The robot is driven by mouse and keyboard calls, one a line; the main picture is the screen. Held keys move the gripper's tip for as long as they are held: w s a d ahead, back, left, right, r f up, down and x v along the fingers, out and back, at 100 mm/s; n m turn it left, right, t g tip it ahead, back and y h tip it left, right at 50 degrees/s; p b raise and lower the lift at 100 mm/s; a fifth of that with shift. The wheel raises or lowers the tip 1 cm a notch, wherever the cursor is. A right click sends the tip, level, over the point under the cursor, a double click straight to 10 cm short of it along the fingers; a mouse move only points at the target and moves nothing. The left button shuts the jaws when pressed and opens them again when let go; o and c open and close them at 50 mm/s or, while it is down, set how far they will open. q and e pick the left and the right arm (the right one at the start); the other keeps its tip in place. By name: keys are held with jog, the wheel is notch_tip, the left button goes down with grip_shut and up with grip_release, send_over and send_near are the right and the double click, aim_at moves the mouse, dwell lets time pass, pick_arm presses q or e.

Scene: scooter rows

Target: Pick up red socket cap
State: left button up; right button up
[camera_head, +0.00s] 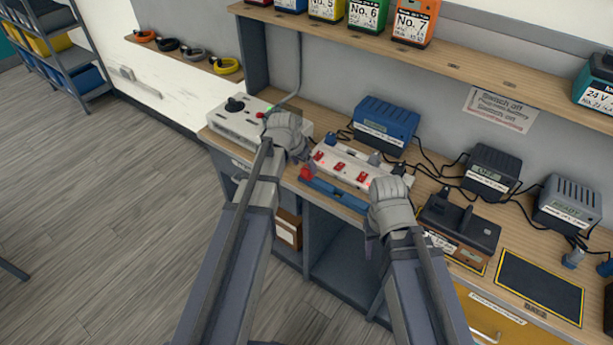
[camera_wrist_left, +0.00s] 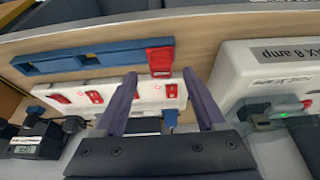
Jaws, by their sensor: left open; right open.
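The red socket cap (camera_head: 306,174) sits at the left end of a blue holder (camera_head: 338,194) on the bench's front edge. In the left wrist view the red cap (camera_wrist_left: 160,60) is just beyond my left gripper (camera_wrist_left: 160,78), whose two fingers are apart with nothing between them. In the head view my left gripper (camera_head: 300,153) is above and close to the cap, its fingers mostly hidden. My right gripper (camera_head: 371,243) is open in front of the bench edge, partly hidden by its wrist, apart from the cap.
A white power strip (camera_head: 345,164) with red switches lies directly behind the holder, with plugs in it. A white box (camera_head: 240,125) stands to the left and a blue charger (camera_head: 385,124) behind. Black chargers and cables crowd the right. A shelf (camera_head: 460,65) overhangs the bench.

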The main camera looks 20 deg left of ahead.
aim_at(306, 168)
pick_arm(q)
jog(key=b+x, duration=0.3)
jog(key=x, duration=0.1)
jog(key=shift+w+f, duration=0.1)
grip_shut()
dwell(0.5)
